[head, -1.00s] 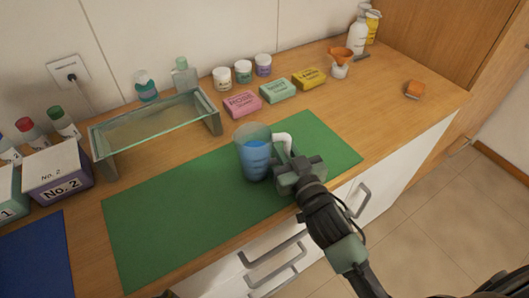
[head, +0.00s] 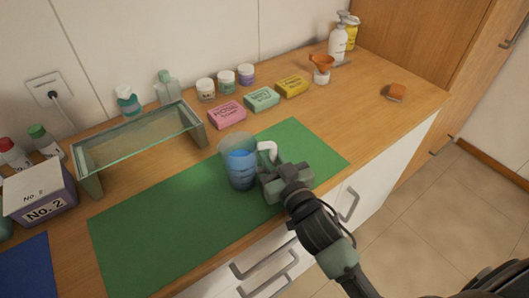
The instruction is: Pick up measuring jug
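The measuring jug (head: 239,168) is clear with blue liquid inside and a white handle (head: 268,150) on its right side. It stands on the green mat (head: 150,232), upright as far as I can see. My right gripper (head: 270,182) is at the jug's handle, its body covering the lower part of the handle. The fingertips are hidden, so I cannot tell whether they are closed on the handle. My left gripper is not in view.
A glass-topped stand (head: 140,140) is left of the jug, with a No. 2 box (head: 42,195) farther left. Pink (head: 227,115), green (head: 262,99) and yellow (head: 292,87) soap bars lie behind. The counter's right part is mostly clear.

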